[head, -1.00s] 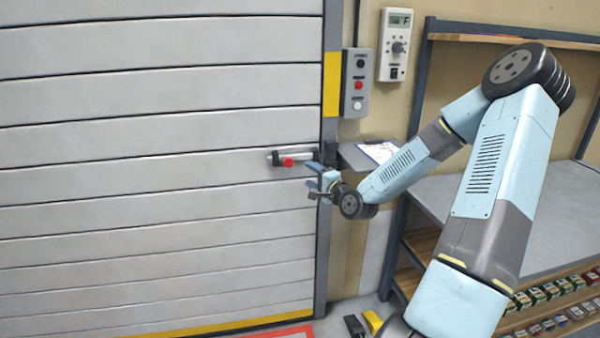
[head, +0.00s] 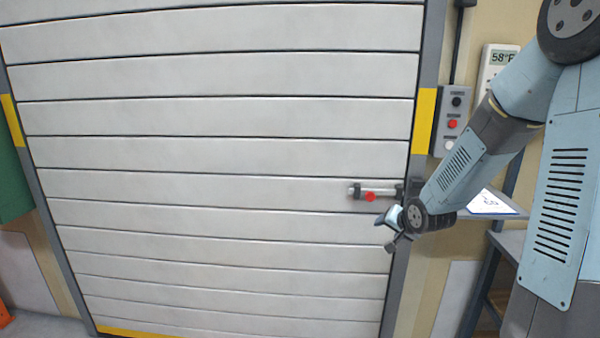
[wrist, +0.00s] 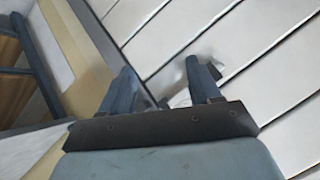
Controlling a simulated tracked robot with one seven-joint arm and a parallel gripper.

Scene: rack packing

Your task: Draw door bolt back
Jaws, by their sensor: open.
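The door bolt (head: 388,191) is a short pale bar in dark brackets near the right edge of the slatted grey door (head: 220,150). It lies horizontal, and its right end reaches the door frame. A red knob (head: 370,197) sticks out from the bar. My gripper (head: 384,234) is open and empty, just below and slightly right of the knob in the head view, apart from it in the picture. In the wrist view the two fingers of my gripper (wrist: 162,78) point toward the door slats. A pale shape shows between them, too blurred to identify.
A grey button box (head: 453,120) and a thermostat (head: 498,65) are on the wall right of the door. A small shelf with a paper (head: 490,203) juts out behind my forearm. The door face left of the bolt is clear.

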